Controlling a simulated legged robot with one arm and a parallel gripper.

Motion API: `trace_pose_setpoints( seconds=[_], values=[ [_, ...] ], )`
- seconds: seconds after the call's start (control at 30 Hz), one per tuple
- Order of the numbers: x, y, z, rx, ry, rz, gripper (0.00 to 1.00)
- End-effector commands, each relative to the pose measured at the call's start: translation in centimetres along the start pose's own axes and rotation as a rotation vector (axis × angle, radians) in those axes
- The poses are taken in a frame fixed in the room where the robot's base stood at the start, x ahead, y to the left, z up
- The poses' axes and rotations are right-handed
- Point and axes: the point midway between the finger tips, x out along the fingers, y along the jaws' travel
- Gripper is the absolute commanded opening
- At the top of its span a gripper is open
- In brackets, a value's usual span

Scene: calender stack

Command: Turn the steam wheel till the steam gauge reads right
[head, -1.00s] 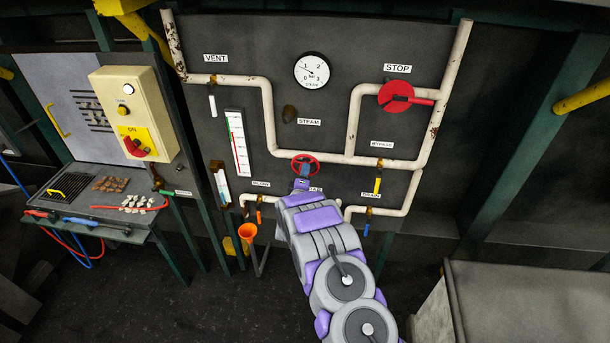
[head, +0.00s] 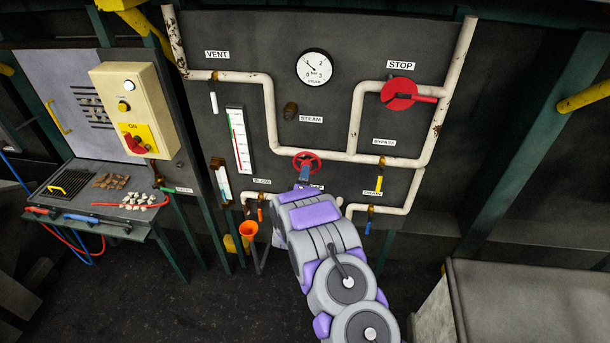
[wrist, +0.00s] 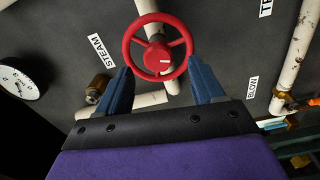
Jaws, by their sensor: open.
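The red steam wheel (head: 306,162) is on the lower white pipe of the dark panel, below the STEAM label. In the wrist view the wheel (wrist: 143,37) has a round red hub with a white mark. My gripper (head: 304,177) is at the wheel's lower side. In the wrist view my gripper (wrist: 160,72) is open, with one blue finger on each side of the wheel's lower rim. I cannot tell whether they touch it. The round white steam gauge (head: 314,67) is above; its thin needle points up-left, near 1. The gauge (wrist: 15,80) also shows at the wrist view's left edge.
A brass fitting (head: 290,110) is beside the STEAM label. A yellow handle (head: 379,184) and a blue handle (head: 367,228) hang at lower right. An orange funnel (head: 248,229) stands at lower left.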

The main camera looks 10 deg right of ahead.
Motion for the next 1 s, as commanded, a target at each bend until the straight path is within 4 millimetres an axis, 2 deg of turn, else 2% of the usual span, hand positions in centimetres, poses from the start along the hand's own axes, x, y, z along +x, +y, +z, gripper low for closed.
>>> trace_pose_setpoints(
  seconds=[0.5,0.7,1.0],
  values=[
    [-9.1,-0.2,-0.4,-0.001,0.004,-0.003,0.68],
    [-12.2,-0.3,-0.4,-0.003,0.004,-0.004,0.68],
    [-13.7,-0.1,-0.3,0.0,0.002,0.002,0.68]
  ],
)
